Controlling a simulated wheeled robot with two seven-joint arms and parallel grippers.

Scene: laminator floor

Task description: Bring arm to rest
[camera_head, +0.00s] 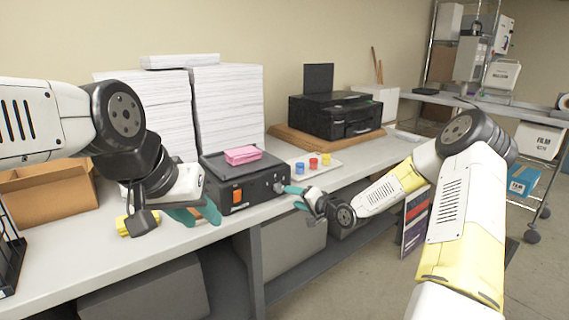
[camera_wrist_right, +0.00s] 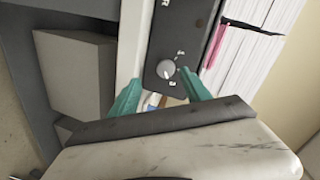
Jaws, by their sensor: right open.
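My left gripper (camera_head: 198,213), with teal fingers, hangs over the front of the table at the left of the black laminator (camera_head: 240,201). Its fingers look spread, with nothing seen between them. My right gripper (camera_head: 296,197) is at the laminator's right front end. In the right wrist view, its teal fingers (camera_wrist_right: 160,95) are apart and empty. A round grey knob (camera_wrist_right: 167,69) on the laminator's front panel lies just beyond the fingertips; contact cannot be told. The laminator has an orange switch (camera_head: 238,196) and a pink stack (camera_head: 242,155) on top.
Tall white paper stacks (camera_head: 228,105) stand behind the laminator. A black printer (camera_head: 335,116) sits on a wooden board. Blue, red and yellow small pieces (camera_head: 313,163) lie on a white tray. A cardboard box (camera_head: 45,195) is at left. Floor is free at right, before the shelf rack (camera_head: 490,100).

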